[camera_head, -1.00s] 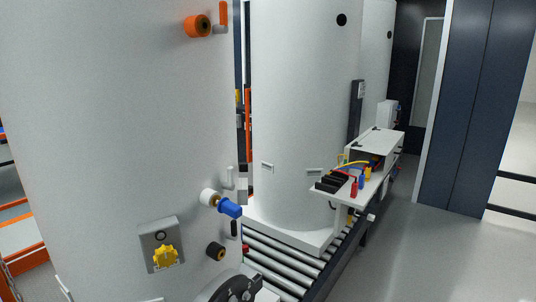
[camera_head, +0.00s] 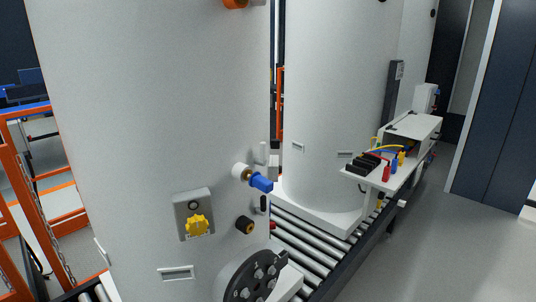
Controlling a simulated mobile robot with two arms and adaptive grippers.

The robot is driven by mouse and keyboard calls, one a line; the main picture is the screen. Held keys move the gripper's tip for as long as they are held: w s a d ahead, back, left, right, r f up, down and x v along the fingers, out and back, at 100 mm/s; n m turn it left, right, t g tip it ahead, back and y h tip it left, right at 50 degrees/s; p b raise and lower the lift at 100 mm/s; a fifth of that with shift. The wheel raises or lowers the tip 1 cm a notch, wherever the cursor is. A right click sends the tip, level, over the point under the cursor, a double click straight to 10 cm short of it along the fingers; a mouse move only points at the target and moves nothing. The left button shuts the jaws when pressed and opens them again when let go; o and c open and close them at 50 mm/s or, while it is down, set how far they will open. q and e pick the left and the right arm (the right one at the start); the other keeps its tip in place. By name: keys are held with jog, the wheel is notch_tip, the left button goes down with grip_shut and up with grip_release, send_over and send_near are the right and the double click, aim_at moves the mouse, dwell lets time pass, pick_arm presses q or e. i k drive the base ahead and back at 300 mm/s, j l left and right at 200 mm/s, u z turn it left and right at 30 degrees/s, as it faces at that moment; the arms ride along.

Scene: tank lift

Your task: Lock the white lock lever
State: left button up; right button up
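The near white tank (camera_head: 150,110) fills the left and middle of the head view. A small white upright piece (camera_head: 262,153) stands out at its right edge, just above the blue-handled valve (camera_head: 260,183). It may be the white lock lever, but it is too small to tell its position or whether it is locked. A white block (camera_head: 272,167) sits beside it. Neither my left nor my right gripper is in view.
A grey panel with a yellow knob (camera_head: 197,225) and a black flange (camera_head: 250,285) are on the tank. A roller conveyor (camera_head: 310,245) runs behind it. A white shelf (camera_head: 375,178) holds coloured parts. Orange railing (camera_head: 20,200) stands left; floor (camera_head: 440,250) at right is clear.

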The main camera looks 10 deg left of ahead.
aim_at(261, 160)
jog(key=k+j+z, duration=0.55)
jog(key=k, duration=0.2)
